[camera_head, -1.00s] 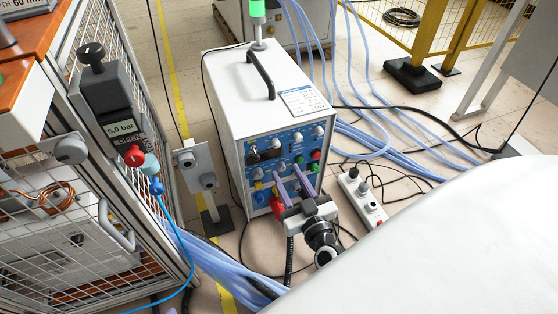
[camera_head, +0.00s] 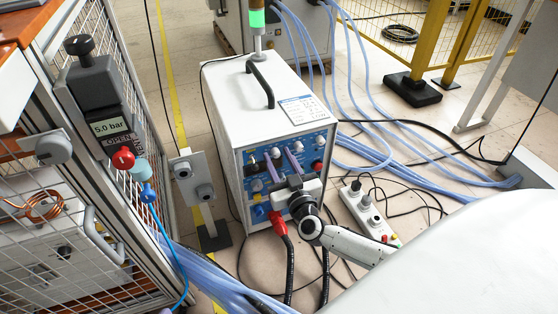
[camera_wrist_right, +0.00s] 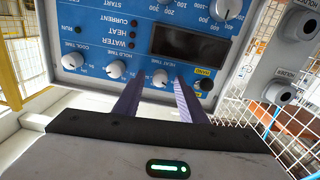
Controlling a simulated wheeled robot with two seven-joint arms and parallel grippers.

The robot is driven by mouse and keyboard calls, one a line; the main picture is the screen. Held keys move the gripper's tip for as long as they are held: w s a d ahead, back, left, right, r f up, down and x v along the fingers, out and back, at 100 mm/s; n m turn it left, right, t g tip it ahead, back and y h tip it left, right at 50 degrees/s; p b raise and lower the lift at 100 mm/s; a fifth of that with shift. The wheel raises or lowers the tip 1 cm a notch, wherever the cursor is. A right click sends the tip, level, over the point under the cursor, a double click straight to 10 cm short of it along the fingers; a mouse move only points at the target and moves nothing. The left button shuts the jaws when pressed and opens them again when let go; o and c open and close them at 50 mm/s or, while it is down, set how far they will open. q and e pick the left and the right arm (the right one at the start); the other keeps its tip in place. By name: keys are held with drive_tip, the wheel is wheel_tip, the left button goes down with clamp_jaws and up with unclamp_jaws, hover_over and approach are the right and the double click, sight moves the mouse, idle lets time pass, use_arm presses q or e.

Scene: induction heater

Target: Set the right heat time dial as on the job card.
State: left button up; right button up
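The white heater cabinet (camera_head: 262,88) has a blue front panel with rows of knobs, shown upside down in the right wrist view. There the white HEAT TIME dial (camera_wrist_right: 160,77) sits between the fingertips of my right gripper (camera_wrist_right: 159,80). The fingers are apart, one on each side of the dial, with gaps visible. In the head view my right gripper (camera_head: 278,153) reaches up the panel front, partly covering the lower controls. The dial's exact setting is too small to read. A printed card (camera_head: 301,108) lies on the cabinet top. My left gripper is not in view.
The HOLD TIME dial (camera_wrist_right: 115,68) and COOL TIME dial (camera_wrist_right: 68,60) are beside it. A red plug (camera_head: 279,224) with a black cable is below. A socket post (camera_head: 193,180) and caged bench with pressure gauge (camera_head: 110,126) stand left; a power strip (camera_head: 368,214) lies right.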

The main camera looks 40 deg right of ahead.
clamp_jaws()
